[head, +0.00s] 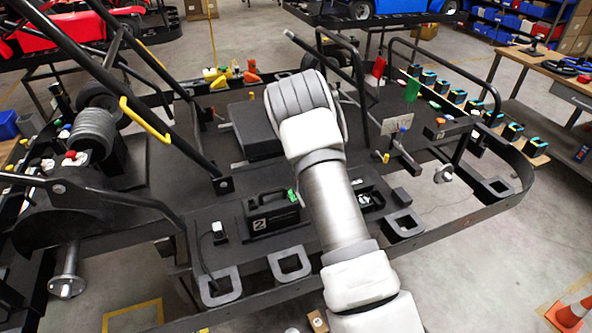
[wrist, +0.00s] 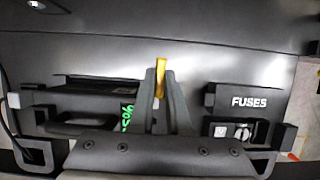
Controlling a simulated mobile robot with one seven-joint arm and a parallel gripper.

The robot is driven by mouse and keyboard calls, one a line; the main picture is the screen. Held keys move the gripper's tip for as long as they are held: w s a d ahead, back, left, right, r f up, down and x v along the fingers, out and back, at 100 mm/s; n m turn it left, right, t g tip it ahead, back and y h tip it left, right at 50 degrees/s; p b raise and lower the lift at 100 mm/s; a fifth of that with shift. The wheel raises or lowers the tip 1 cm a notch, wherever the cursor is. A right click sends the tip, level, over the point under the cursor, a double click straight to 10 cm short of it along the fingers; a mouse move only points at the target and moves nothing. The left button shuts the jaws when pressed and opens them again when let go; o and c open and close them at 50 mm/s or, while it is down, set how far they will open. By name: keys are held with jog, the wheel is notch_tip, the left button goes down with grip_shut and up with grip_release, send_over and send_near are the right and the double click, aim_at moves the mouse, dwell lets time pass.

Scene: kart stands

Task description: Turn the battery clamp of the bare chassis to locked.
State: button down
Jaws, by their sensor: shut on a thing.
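The bare chassis (head: 215,190) is a dark kart frame that fills the middle of the head view. A black battery box (head: 271,213) with a green label sits in its near part; the box also shows in the wrist view (wrist: 90,100). The yellow lever (wrist: 161,72) of the battery clamp stands beside the box's right end, pointing up the picture. My gripper (wrist: 160,78) is shut on this lever, whose top sticks out past the fingertips. The lever's lower part is hidden by the fingers. My arm hides the gripper and the lever in the head view.
A fuse box marked FUSES (wrist: 248,101) lies right of my fingers. Black tubes (head: 352,75) rise behind my arm, and a yellow-sleeved tube (head: 145,120) stands at left. A workbench (head: 550,75) is at far right, a traffic cone (head: 572,314) at lower right.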

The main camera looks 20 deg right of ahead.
dwell(0.4)
jog(key=c, duration=0.9)
grip_release()
jog(key=shift+r, duration=0.1)
jog(key=b+v, duration=0.1)
jog(key=v, duration=1.6)
jog(key=shift+r, duration=0.15)
jog(key=shift+a, duration=0.1)
